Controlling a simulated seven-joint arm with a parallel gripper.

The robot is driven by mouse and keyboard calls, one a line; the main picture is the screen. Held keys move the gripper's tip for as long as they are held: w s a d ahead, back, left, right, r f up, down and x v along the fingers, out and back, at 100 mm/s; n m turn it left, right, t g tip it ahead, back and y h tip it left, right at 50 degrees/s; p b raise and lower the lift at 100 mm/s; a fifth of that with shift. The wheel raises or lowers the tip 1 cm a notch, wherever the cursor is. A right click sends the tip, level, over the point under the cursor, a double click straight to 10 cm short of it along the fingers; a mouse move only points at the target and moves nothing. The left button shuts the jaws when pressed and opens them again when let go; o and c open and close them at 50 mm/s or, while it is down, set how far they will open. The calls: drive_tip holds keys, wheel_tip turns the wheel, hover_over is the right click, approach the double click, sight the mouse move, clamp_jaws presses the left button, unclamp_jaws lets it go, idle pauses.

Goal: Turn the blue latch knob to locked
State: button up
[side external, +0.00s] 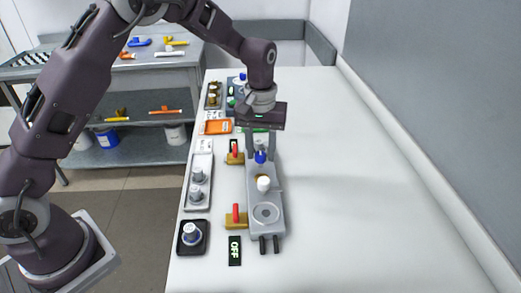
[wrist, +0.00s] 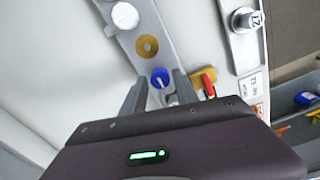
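The blue latch knob (side external: 260,156) sits on the far part of a long grey panel (side external: 278,219) on the white bench. In the wrist view the blue knob (wrist: 160,78) has a pale pointer line on top. My gripper (side external: 261,158) is above the panel with its fingers pointing down. In the wrist view the two fingers (wrist: 158,90) are apart, one on each side of the knob, with the knob just beyond or between the tips. I cannot tell whether they touch it. No lock label is readable.
A white knob (side external: 263,184) and a round grey dial (side external: 266,213) are on the same panel. Red-handled valves (side external: 236,214) stand left of it, near a black OFF plate (side external: 235,250). A grey tray with knobs (side external: 198,182) lies further left. The bench's right side is clear.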

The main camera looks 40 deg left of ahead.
sight(260, 153)
drive_tip(key=shift+o, duration=0.5)
wheel_tip(260, 153, up, 7)
drive_tip(key=shift+f, duration=0.1)
drive_tip(key=shift+s+r, duration=0.15)
drive_tip(key=shift+r, duration=0.2)
drive_tip(key=s+a+r+m+t+h, duration=0.1)
drive_tip(key=s+a+r+m+t, duration=0.15)
drive_tip(key=s+r, duration=1.2)
drive_tip(key=s+a+f+m+t+y, duration=0.1)
drive_tip(key=s+f+m+t, duration=0.2)
drive_tip(key=s, duration=1.2)
drive_tip(key=shift+s+f+m, duration=0.2)
drive_tip(key=shift+f+m, duration=0.15)
drive_tip(key=shift+f, duration=0.4)
